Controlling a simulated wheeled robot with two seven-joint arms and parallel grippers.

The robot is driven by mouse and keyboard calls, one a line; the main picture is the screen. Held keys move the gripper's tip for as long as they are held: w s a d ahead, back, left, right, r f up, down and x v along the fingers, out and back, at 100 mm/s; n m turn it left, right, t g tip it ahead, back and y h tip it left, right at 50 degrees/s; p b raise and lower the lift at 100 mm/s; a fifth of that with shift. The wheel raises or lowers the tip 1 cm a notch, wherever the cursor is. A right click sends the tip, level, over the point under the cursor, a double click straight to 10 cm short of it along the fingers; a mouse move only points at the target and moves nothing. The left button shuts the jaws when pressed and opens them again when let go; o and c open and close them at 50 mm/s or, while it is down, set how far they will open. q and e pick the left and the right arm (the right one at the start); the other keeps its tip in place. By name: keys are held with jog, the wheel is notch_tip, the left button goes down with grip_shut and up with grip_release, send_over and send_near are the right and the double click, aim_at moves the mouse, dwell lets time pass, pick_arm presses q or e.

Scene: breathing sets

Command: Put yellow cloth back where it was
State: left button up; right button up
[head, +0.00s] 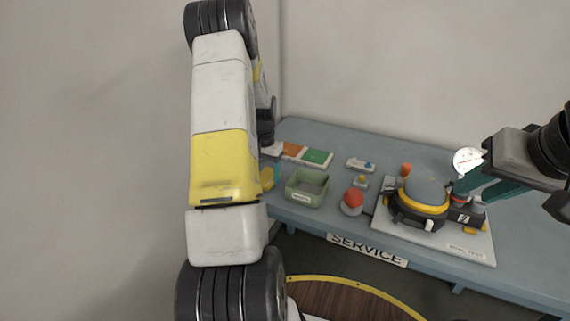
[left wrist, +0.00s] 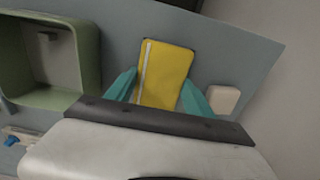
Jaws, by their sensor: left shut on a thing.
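The yellow cloth (left wrist: 168,75) is a small flat rectangle with a pale stripe near its left edge. It lies between the two teal fingers of my left gripper (left wrist: 160,92), which is shut on it. Blue-grey table surface shows around the cloth; I cannot tell whether the cloth touches it. In the head view only a yellow bit of the cloth (head: 267,178) shows beside my left arm, left of the green bin. My right gripper (head: 472,182) has teal fingers near the gauge at the device's right side; their opening is unclear.
The green bin (head: 290,192) stands close to the cloth, and its wall also shows in the left wrist view (left wrist: 92,55). A small white block (left wrist: 223,99) lies right of the fingers. A domed device (head: 425,190), a gauge (head: 467,160) and a red-topped knob (head: 353,199) stand farther right.

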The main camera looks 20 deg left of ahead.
aim_at(267, 176)
pick_arm(q)
jog(key=shift+f, duration=0.15)
jog(key=o, duration=1.6)
notch_tip(267, 176, up, 12)
jog(key=s+d+r+t, duration=0.3)
jog(key=s+d+r, duration=0.6)
jog(key=d+r, duration=0.3)
jog(key=s+d+r+t+h, duration=0.1)
jog(key=s+d+r, duration=0.1)
jog(key=s+d, duration=0.3)
jog(key=s+d+r+t+h, duration=0.1)
jog(key=s+d+r, duration=0.2)
jog(key=s, duration=0.8)
jog(key=shift+s+d+t, duration=0.4)
jog(key=shift+d, duration=0.45)
